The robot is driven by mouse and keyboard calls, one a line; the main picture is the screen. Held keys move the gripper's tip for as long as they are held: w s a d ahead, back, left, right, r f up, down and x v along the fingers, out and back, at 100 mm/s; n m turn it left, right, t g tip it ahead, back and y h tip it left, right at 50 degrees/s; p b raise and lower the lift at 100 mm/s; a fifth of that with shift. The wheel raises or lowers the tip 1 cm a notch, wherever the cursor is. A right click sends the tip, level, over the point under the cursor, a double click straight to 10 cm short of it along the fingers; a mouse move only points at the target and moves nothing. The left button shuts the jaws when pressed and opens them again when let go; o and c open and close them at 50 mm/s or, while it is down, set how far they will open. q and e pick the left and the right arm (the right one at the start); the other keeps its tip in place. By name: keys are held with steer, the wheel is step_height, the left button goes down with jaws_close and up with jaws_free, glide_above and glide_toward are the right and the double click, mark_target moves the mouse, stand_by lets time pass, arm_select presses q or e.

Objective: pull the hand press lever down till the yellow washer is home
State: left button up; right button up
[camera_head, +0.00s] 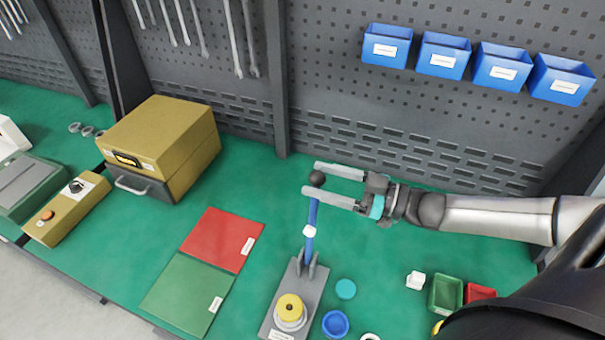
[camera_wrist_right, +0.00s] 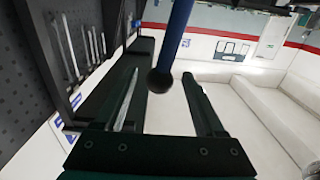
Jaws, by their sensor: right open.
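The hand press (camera_head: 304,295) stands on the green bench with a grey base. Its blue lever (camera_head: 311,222) points up, with a white band and a dark ball knob (camera_head: 317,178) at the top. The yellow washer (camera_head: 290,308) sits on a pale round seat on the press base. My right gripper (camera_head: 309,178) is open, with its fingers on either side of the knob. In the right wrist view the knob (camera_wrist_right: 160,80) and blue lever (camera_wrist_right: 177,35) show between the spread fingers, and I see no clear contact. My left gripper is not in view.
Red (camera_head: 222,239) and green (camera_head: 188,295) mats lie left of the press. A blue ring (camera_head: 335,324), a teal disc (camera_head: 345,289), a white block (camera_head: 415,280) and a green bin (camera_head: 445,294) stand to its right. A yellow box (camera_head: 160,140) stands back left.

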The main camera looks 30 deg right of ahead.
steer(key=shift+x, duration=2.15)
jaws_close()
